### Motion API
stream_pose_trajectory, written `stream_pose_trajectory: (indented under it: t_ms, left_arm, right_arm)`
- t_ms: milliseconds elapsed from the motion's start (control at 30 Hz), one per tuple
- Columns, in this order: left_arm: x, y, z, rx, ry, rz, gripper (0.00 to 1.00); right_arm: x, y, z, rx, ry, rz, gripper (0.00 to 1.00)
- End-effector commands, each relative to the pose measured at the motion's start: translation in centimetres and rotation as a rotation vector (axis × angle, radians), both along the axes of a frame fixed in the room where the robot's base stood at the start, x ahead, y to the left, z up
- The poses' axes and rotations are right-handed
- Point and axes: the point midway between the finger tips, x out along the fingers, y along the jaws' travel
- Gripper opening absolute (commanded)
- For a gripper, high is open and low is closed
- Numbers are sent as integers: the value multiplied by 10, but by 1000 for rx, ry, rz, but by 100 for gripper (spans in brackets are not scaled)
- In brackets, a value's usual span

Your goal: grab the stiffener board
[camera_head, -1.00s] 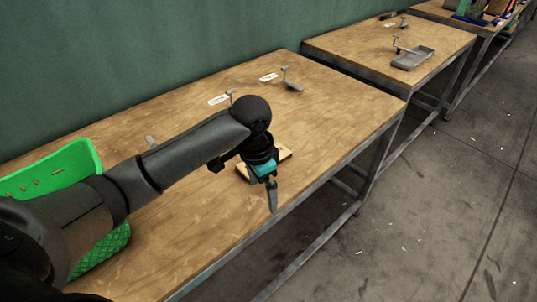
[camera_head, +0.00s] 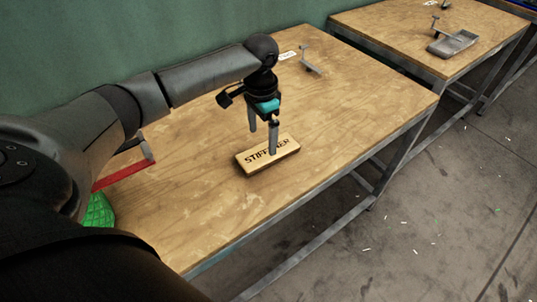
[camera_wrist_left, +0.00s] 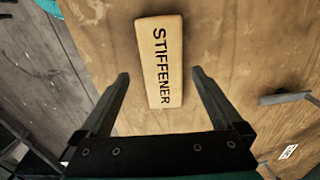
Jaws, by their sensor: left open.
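The stiffener board (camera_head: 254,160) is a light wooden block with dark letters reading STIFFENER, lying flat on the wooden table (camera_head: 205,205) near its front edge. My left gripper (camera_head: 263,141) is open and empty just above the board, its fingers hiding part of the lettering in the head view. In the left wrist view the board (camera_wrist_left: 161,62) lies ahead of and between the two open fingers (camera_wrist_left: 160,75), its long side running away from the gripper. Neither finger visibly touches it. My right gripper is not in view.
A small metal stand (camera_head: 312,62) and a white label (camera_head: 288,55) are at the table's back. A green basket (camera_head: 98,212) and a red-edged item (camera_head: 118,175) are at the left. A second table (camera_head: 400,30) holds a grey tray (camera_head: 453,43). Table around the board is clear.

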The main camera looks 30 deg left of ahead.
Motion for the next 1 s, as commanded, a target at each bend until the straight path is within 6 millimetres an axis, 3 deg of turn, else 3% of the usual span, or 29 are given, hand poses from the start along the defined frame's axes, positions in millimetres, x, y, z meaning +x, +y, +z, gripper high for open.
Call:
stream_pose_trajectory:
  t_ms: [233,500,800,1000]
  left_arm:
    - [0,0,-19,1,2,0,100]
    - [1,2,-58,1,2,0,100]
    - [2,2,-63,1,0,-1,100]
    - [2,2,-63,1,0,-1,80]
  right_arm:
    - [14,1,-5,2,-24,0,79]
    - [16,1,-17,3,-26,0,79]
    - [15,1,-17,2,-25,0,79]
    - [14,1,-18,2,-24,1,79]
